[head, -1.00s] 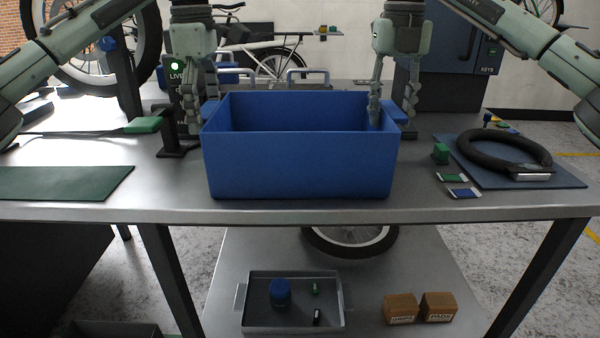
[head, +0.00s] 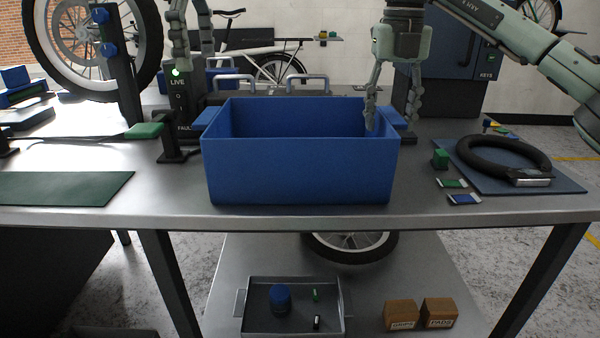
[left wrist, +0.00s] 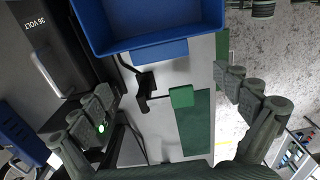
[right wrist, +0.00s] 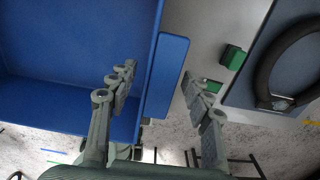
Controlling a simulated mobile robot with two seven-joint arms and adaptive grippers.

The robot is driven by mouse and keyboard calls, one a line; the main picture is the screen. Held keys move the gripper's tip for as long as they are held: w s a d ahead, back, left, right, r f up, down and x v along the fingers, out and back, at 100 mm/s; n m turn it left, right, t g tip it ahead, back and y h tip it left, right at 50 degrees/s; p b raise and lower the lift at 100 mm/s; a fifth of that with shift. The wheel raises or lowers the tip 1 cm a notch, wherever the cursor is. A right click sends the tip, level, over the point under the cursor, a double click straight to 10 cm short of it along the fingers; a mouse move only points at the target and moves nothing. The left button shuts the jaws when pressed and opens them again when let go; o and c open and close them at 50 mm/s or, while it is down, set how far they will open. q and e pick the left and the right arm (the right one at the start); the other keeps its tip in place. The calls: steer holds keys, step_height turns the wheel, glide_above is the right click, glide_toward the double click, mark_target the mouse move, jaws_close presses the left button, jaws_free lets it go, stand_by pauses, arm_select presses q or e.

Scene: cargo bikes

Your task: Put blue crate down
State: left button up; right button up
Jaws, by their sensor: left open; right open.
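The blue crate (head: 298,172) stands upright on the grey workbench near its front edge, and its visible inside is empty. My left gripper (head: 192,62) is open and raised above and behind the crate's left side, clear of it. In the left wrist view the crate (left wrist: 150,50) and its side handle lie beyond the open fingers (left wrist: 165,105). My right gripper (head: 392,120) is open at the crate's right wall, one finger inside and one outside. In the right wrist view its fingers (right wrist: 160,85) straddle the wall and side handle (right wrist: 166,75), apart from the handle's outer edge.
A blue mat (head: 560,181) with a black ring-shaped lock (head: 505,155) lies to the right, beside small green and blue items. A green mat (head: 65,188) lies left. A green-handled tool (head: 144,131) and a control box (head: 184,100) stand left of the crate.

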step_height(320, 180, up, 12)
stand_by(0.6)
